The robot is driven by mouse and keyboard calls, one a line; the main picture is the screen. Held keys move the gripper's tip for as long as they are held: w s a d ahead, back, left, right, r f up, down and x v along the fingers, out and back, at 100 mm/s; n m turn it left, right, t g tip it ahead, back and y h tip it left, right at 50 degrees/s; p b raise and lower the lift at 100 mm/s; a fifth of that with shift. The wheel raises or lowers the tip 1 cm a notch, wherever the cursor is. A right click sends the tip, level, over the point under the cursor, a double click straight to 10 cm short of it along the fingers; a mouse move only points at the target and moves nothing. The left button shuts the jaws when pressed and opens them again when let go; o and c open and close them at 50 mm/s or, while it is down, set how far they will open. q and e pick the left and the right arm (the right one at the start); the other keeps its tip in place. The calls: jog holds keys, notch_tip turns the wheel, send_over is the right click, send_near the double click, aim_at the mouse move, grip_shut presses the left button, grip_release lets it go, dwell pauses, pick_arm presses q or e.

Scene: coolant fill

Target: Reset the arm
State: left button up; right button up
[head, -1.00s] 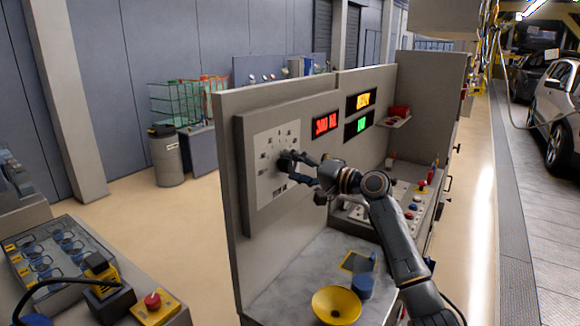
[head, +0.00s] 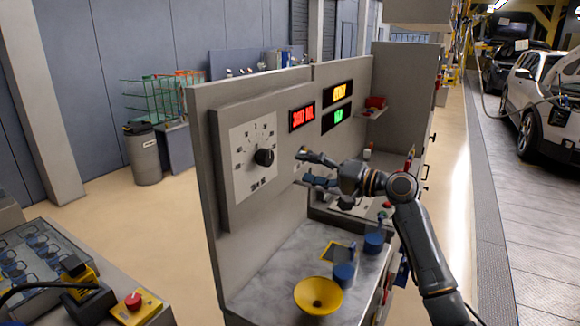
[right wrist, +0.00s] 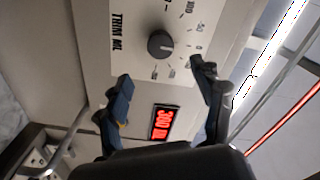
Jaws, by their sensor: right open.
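My right gripper (head: 303,168) is open and empty, to the right of the black dial knob (head: 264,157) and apart from it. The knob sits on a white dial plate (head: 240,148) on the upright panel. In the right wrist view the knob (right wrist: 160,44) shows beyond and between the open fingers (right wrist: 160,84). A red display (head: 302,117) reads what looks like 300 ML; it also shows in the right wrist view (right wrist: 165,122). My left gripper is not in view.
A red emergency button (head: 133,301) on a yellow box is at lower left. A red bin (head: 375,103) sits on a small shelf.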

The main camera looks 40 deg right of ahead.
jog(key=s+a+f+n+g+h, duration=0.1)
jog(key=s+a+f+n+g, duration=0.15)
jog(key=a+f, duration=0.55)
jog(key=s+a+f+n+g, duration=0.2)
jog(key=s+a+f+g, duration=0.15)
jog(key=f, duration=0.85)
jog(key=s+a+f+n+g+h, duration=0.1)
jog(key=s+a+f+n+g, duration=0.2)
jog(key=a+f, duration=0.5)
jog(key=s+a+f+n+g+h, duration=0.1)
jog(key=s+a+f+h, duration=0.15)
jog(key=s, duration=0.55)
jog(key=s+a+f+n+g+h, duration=0.1)
jog(key=s+a+f+g, duration=0.15)
jog(key=s, duration=0.45)
jog(key=s+a+f+n+g+h, duration=0.1)
jog(key=s+a+f, duration=0.25)
jog(key=s, duration=0.45)
notch_tip(320, 180, down, 31)
jog(key=s+d+b, duration=0.1)
jog(key=s+b, duration=0.1)
jog(key=b, duration=0.1)
jog(key=s+d+f+g+b, duration=0.1)
jog(key=s+d+f+g, duration=0.1)
jog(key=s+f, duration=1.4)
jog(key=shift+d+b, duration=0.3)
jog(key=shift+d, duration=0.2)
